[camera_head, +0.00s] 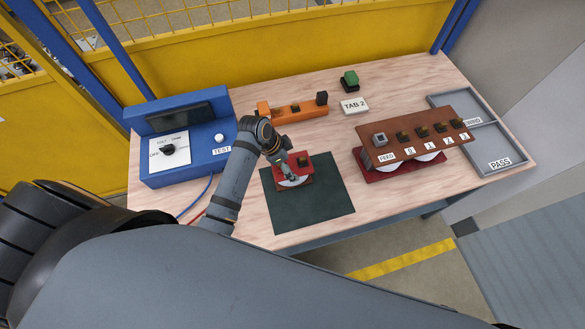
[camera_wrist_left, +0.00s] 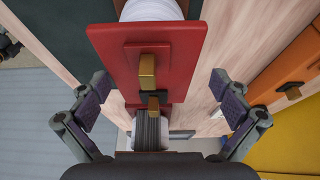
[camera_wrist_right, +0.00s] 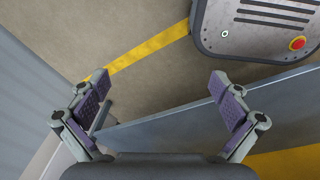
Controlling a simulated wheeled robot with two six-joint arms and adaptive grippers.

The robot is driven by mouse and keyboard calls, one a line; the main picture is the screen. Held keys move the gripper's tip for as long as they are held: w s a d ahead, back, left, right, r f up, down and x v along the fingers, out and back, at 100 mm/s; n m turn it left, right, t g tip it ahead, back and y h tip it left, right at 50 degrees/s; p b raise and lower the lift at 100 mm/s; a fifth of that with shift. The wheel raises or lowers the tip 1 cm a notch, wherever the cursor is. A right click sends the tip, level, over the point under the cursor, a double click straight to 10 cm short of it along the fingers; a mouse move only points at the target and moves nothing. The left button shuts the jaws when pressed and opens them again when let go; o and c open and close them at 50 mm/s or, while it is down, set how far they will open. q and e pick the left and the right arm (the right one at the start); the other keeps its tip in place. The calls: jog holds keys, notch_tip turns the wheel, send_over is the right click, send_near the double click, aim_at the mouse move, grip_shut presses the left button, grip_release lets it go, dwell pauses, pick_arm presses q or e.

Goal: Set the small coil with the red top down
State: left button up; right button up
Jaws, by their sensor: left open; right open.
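The small coil with the red top (camera_head: 303,160) stands on the dark green mat (camera_head: 331,210), with its white winding showing below the red plate. My left gripper (camera_head: 284,165) is at the coil's left side in the head view. In the left wrist view, the red top (camera_wrist_left: 190,45) with brass terminals lies between and beyond my left fingers (camera_wrist_left: 160,82), which are spread wide with visible gaps on both sides. My right gripper (camera_wrist_right: 160,80) is open and empty above the floor, seen only in its wrist view.
A blue tester (camera_head: 185,135) is at the left. An orange block (camera_head: 290,112), a green-topped piece (camera_head: 349,80) and a TAB.2 label block (camera_head: 354,106) are behind the mat. A brown-topped coil bank (camera_head: 410,135) and grey trays (camera_head: 485,150) are at the right.

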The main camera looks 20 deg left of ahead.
pick_arm(q)
jog(key=shift+s+d+f+p, duration=0.15)
jog(key=shift+d+f+p, duration=0.5)
jog(key=shift+f, duration=0.25)
jog(key=x, duration=0.2)
jog(key=shift+d+f, duration=0.15)
jog(key=shift+f, duration=0.2)
jog(key=c, duration=1.8)
jog(key=shift+o, duration=0.2)
pick_arm(e)
jog(key=shift+w+a+r, duration=0.1)
jog(key=shift+a+r, duration=0.1)
jog(key=shift+r, duration=0.5)
pick_arm(q)
jog(key=shift+r, duration=0.15)
